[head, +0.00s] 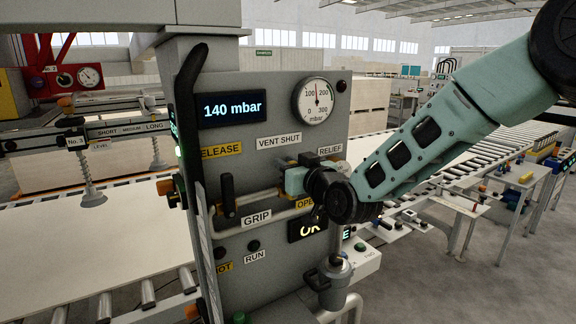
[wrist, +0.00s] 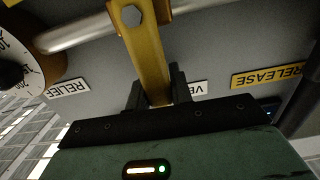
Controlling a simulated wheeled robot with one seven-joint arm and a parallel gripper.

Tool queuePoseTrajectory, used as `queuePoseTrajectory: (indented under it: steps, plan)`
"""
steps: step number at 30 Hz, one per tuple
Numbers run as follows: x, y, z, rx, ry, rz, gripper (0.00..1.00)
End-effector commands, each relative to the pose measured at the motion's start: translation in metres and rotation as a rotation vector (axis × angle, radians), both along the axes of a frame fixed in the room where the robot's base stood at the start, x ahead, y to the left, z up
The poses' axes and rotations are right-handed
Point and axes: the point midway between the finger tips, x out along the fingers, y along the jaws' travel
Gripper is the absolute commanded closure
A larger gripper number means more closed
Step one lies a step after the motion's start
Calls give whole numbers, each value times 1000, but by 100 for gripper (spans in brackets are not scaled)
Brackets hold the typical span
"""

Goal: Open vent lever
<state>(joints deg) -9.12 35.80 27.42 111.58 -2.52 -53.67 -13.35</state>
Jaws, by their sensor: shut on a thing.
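The vent lever (wrist: 147,50) is a flat yellow bar with a hexagonal bolt at its far end, seen in the wrist view. My gripper (wrist: 160,88) is shut on it, with one dark finger on each side of the bar. In the head view my gripper (head: 290,168) is at the grey control panel (head: 270,92), just below the "VENT SHUT" label (head: 279,142). There my gripper and wrist hide most or all of the lever. The "OPEN" label (head: 305,204) below is partly covered by my wrist.
The panel has a "140 mbar" display (head: 232,108), a round gauge (head: 316,100) and a black grip handle (head: 228,195). A pipe (head: 262,228) runs across below. The relief dial (wrist: 22,62) is close beside the lever. A large pale sheet (head: 90,240) lies on rollers at left.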

Motion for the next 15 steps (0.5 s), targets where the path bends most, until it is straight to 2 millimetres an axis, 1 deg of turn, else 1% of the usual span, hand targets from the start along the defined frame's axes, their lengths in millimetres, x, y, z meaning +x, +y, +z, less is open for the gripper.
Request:
queuePoseTrajectory:
  steps: [7, 15]
  plan:
    - [4, -7, -5, 87, 57, -2, 100]
    - [13, -20, -10, 269, 176, -2, 100]
